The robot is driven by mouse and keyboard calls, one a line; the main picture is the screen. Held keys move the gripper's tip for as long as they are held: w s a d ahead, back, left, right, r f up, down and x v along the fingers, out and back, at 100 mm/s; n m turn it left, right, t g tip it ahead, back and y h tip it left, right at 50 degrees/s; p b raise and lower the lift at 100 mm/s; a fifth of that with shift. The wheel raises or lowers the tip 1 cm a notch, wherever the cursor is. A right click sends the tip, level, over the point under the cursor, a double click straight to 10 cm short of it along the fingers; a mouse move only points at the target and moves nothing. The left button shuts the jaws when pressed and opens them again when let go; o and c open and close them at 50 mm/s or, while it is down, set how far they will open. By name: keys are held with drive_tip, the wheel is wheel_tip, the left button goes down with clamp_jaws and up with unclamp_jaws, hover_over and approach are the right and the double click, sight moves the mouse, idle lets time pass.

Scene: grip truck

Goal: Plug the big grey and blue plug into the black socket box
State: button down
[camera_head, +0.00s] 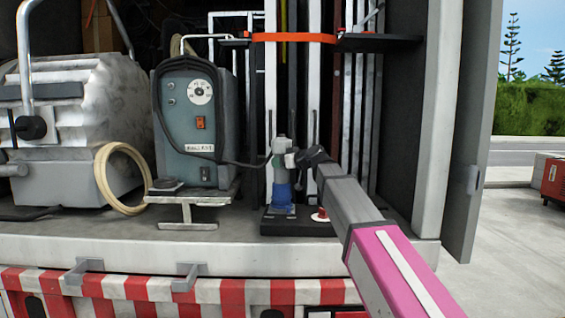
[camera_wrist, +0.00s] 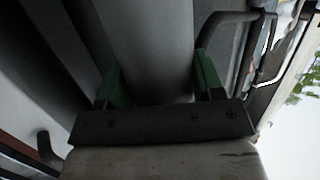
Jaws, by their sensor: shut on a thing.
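The big grey and blue plug (camera_head: 282,194) stands upright at the black socket box (camera_head: 268,224), its blue lower end down over the box top. I cannot tell whether it is seated or just above. My gripper (camera_head: 286,158) reaches in from the right and is shut on the plug's grey upper part. In the wrist view the green fingers of my gripper (camera_wrist: 157,82) lie on both sides of the plug's grey body (camera_wrist: 150,45). The plug's lower end and the socket opening are hidden.
A grey-blue machine (camera_head: 198,120) with a dial stands left of the plug; a dark cable runs from it toward the plug. A coiled pale hose (camera_head: 103,178) lies farther left. An orange strap (camera_head: 294,38) and upright poles are behind. The truck bed's edge (camera_head: 130,250) is in front.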

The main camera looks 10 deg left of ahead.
sight(283, 153)
drive_tip(key=shift+f, duration=0.85)
idle(0.3)
unclamp_jaws()
drive_tip(key=shift+r, duration=2.45)
